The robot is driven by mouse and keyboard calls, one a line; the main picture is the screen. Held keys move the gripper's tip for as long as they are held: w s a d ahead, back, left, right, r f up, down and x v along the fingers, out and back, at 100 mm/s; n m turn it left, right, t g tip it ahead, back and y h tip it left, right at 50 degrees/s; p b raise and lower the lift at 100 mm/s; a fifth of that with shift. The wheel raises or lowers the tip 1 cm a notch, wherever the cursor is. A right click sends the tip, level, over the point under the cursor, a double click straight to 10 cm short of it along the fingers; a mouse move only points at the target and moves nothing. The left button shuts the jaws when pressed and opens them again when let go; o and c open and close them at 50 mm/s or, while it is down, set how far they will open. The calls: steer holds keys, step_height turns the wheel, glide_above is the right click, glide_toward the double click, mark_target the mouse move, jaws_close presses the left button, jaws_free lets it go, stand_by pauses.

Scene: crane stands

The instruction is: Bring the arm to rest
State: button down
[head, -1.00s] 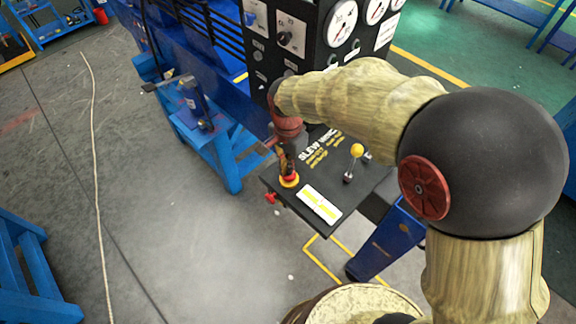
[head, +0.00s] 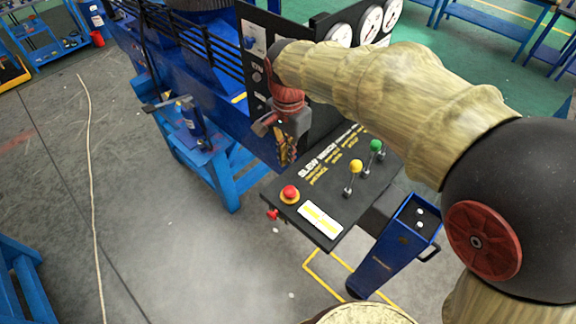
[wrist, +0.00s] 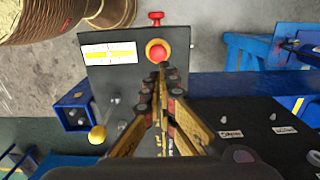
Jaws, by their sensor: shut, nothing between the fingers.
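My gripper (head: 286,156) is shut and empty. In the head view it hangs from my arm above the back left part of the black control panel (head: 325,241), behind the red mushroom button. In the wrist view its fingertips (wrist: 162,72) meet just below the red button (wrist: 157,52); I cannot tell the gap between them. The red button with its yellow collar (head: 290,194) is fully visible in the head view. My arm crosses the upper right of the head view.
A yellow-knobbed lever (head: 355,167) and a green-knobbed lever (head: 376,146) stand on the panel. An upright gauge board (head: 256,85) rises behind. A blue bin (head: 400,250) stands at right, and a blue stand (head: 222,165) at left. The floor at left is mostly clear.

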steer(key=shift+w+d+r, duration=0.1)
steer(key=shift+w+r, duration=0.05)
steer(key=shift+r, duration=0.2)
stand_by(0.4)
steer(key=s+d+f+n+t+b, duration=0.2)
steer(key=s+d+f+n+b, duration=0.2)
steer(key=s+d+f+b, duration=0.4)
steer(key=s+d+f+n+t+b, duration=0.3)
steer(key=s+d+f+b, duration=0.4)
steer(key=s+d+b, duration=0.3)
steer(key=d+n+b, duration=0.1)
steer(key=d+b, duration=0.2)
steer(key=b, duration=0.1)
steer(key=shift+d+f+t+b, duration=0.3)
steer(key=shift+d+f, duration=0.05)
steer(key=shift+f, duration=0.05)
